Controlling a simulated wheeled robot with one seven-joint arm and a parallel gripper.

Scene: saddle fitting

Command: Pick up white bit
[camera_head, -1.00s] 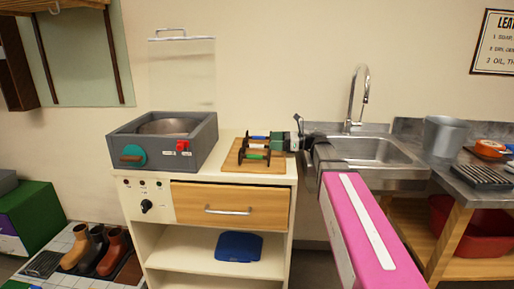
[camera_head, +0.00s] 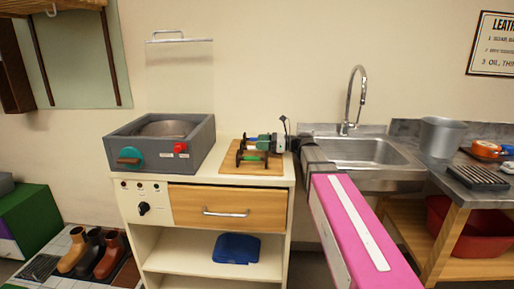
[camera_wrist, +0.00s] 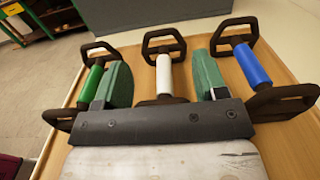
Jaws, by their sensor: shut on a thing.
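The white bit (camera_wrist: 163,76) lies in the middle of the wrist view, a white bar with a dark ring at each end. It is between the two green fingers of my gripper (camera_wrist: 164,82). The fingers are shut on its near dark ring, which is partly hidden by the gripper; gaps show beside the white bar. In the head view my gripper (camera_head: 264,142) is over the wooden board and hides most of the white bit there.
A green bit (camera_wrist: 92,82) lies close on the left and a blue bit (camera_wrist: 251,65) on the right, both on the wooden board (camera_head: 229,168). A grey box-shaped machine (camera_head: 197,150) stands left of the board. A sink (camera_head: 365,152) is to the right.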

